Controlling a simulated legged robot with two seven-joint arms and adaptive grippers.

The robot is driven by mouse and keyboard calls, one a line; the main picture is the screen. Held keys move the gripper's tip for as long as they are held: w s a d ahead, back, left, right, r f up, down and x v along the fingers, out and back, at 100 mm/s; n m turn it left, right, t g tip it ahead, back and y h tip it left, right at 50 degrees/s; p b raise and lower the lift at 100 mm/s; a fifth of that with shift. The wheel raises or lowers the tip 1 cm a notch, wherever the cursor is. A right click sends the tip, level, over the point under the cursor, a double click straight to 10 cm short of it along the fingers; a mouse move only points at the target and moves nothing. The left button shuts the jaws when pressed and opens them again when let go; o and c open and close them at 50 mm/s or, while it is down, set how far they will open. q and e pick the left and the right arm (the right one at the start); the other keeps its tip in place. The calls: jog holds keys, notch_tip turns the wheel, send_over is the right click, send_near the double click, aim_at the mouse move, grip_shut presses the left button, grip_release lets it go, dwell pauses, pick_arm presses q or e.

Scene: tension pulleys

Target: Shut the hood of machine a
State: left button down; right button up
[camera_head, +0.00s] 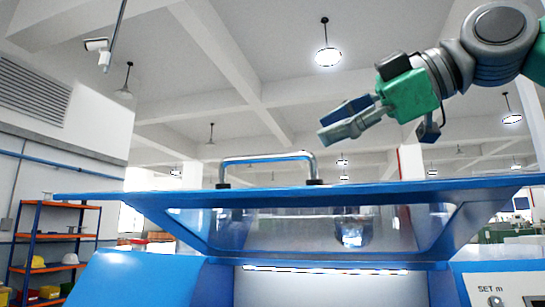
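The blue hood (395,194) of the machine is raised, its flat frame with a clear panel spanning the middle of the view. A metal bar handle (265,157) stands on its top edge. Below it the machine's blue body (145,277) shows a pale, lit interior (330,287). My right gripper (342,121) comes in from the upper right, with a green body and grey and dark blue fingers pointing left. It is above and to the right of the handle in the picture, apart from it. Its fingers look close together, but their gap is unclear. My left gripper is out of view.
A control panel marked "SET" (490,284) is at the lower right. An orange and blue shelf (48,237) with helmets stands at the far left. Lamps hang from the ceiling (215,95). The space around the handle looks clear.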

aim_at(275, 160)
jog(key=x, duration=0.3)
jog(key=p+x, duration=0.1)
jog(key=x, duration=0.2)
jog(key=w+p+x, duration=0.1)
jog(key=x, duration=0.2)
jog(key=shift+w+d+f, duration=0.15)
jog(key=shift+w+d, duration=0.05)
jog(key=shift+d, duration=0.05)
jog(key=shift+a, duration=0.55)
jog(key=shift+w+a+f, duration=0.1)
jog(key=shift+a+f, duration=0.05)
jog(key=shift+a, duration=0.05)
jog(key=shift+w+d, duration=0.1)
grip_shut()
